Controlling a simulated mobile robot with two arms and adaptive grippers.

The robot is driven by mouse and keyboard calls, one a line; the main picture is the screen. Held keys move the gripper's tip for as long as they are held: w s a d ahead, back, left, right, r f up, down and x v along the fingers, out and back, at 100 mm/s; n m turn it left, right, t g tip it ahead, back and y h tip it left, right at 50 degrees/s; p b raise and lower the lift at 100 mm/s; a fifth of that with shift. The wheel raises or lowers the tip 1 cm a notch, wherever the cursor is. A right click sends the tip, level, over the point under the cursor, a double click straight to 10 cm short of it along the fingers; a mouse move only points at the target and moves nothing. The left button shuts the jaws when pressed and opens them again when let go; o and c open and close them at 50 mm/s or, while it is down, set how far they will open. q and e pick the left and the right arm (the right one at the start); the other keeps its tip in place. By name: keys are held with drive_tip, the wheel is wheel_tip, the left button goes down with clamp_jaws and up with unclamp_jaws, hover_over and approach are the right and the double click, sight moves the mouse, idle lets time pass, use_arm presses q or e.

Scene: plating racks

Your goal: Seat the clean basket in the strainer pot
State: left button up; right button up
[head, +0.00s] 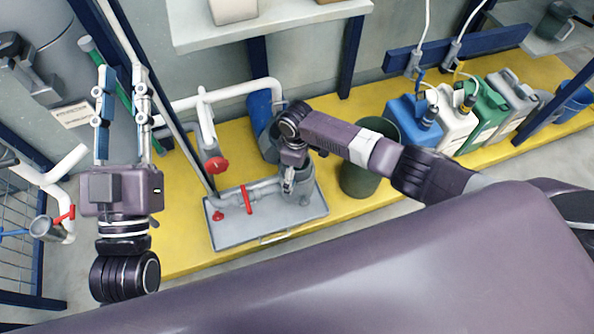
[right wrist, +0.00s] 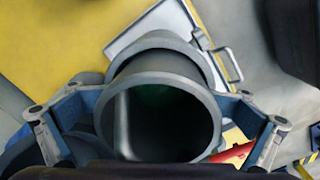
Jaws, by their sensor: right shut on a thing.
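The basket (right wrist: 212,122) shows in the right wrist view as a grey, hollow cylinder with a dark inside. My right gripper (head: 289,180) is shut on it, with one blue-padded finger at each side. A grey round flange behind it looks like the rim of the strainer pot (right wrist: 165,40). I cannot tell whether the basket is inside the pot or just above it. In the head view the pot (head: 306,192) stands at the right of the grey tray, partly behind my right gripper, and the basket is hard to make out. My left gripper (head: 123,78) is open and empty at the left.
The grey tray (head: 283,233) sits on the yellow floor, with piping and red valve handles (head: 247,198) left of the pot. A dark green bin (head: 357,182) stands right of it, under my right arm. Several jugs (head: 455,128) line the right. A blue bin (head: 260,107) is behind.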

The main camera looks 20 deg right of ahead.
use_arm(q)
drive_tip(key=shift+f, duration=0.15)
use_arm(e)
drive_tip(key=shift+s+d+f, duration=0.1)
drive_tip(key=shift+s+f, duration=0.15)
drive_tip(key=shift+f, duration=0.4)
drive_tip(key=o, duration=1.8)
use_arm(q)
drive_tip(key=shift+f, duration=0.1)
use_arm(e)
drive_tip(key=shift+r, duration=0.15)
drive_tip(key=shift+w+r, duration=0.1)
drive_tip(key=shift+r, duration=0.1)
use_arm(q)
drive_tip(key=shift+w+f, duration=0.1)
drive_tip(key=shift+w, duration=0.3)
use_arm(e)
wheel_tip(320, 180, up, 13)
drive_tip(key=shift+w+f, duration=0.1)
drive_tip(key=shift+f, duration=0.1)
